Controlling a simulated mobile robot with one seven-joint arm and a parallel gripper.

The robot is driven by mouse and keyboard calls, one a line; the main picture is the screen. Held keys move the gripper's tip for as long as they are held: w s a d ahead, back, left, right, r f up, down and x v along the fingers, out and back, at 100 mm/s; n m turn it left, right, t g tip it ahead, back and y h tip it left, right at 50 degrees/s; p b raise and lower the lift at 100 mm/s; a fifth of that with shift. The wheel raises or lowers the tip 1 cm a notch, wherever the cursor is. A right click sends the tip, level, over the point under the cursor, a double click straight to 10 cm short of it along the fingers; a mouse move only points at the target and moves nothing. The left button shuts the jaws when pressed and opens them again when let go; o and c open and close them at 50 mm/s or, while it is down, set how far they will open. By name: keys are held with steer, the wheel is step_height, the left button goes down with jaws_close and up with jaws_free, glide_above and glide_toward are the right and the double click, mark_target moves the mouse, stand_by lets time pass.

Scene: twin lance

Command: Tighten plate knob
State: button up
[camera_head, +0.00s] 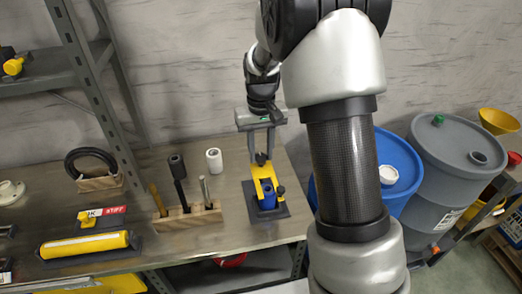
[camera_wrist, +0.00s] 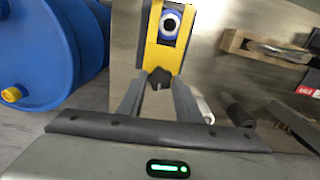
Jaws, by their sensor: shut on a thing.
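The yellow fixture (camera_head: 262,172) stands on a dark square base plate (camera_head: 268,213) on the bench. A blue cylinder (camera_head: 268,194) sits in it, and its ring-shaped end shows in the wrist view (camera_wrist: 170,24). A black lobed plate knob (camera_wrist: 160,76) is at the near end of the yellow part, and it also shows in the head view (camera_head: 261,158). My gripper (camera_head: 261,152) reaches down from above, shut on this knob, with one finger on each side. A second dark knob (camera_head: 281,190) sticks out at the fixture's right side.
A wooden rack (camera_head: 188,217) with upright tools stands left of the fixture. A white roll (camera_head: 214,160) and a black roll (camera_head: 176,166) stand behind it. A blue drum (camera_head: 396,150) and a grey drum (camera_head: 455,165) are right of the bench.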

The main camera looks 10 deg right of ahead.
mark_target(261, 156)
steer(key=shift+m, duration=0.3)
steer(key=o, duration=1)
steer(key=shift+o, duration=0.2)
steer(key=shift+r, duration=0.1)
step_height(261, 156, up, 17)
steer(key=shift+r+p, duration=0.15)
steer(key=shift+p, duration=0.25)
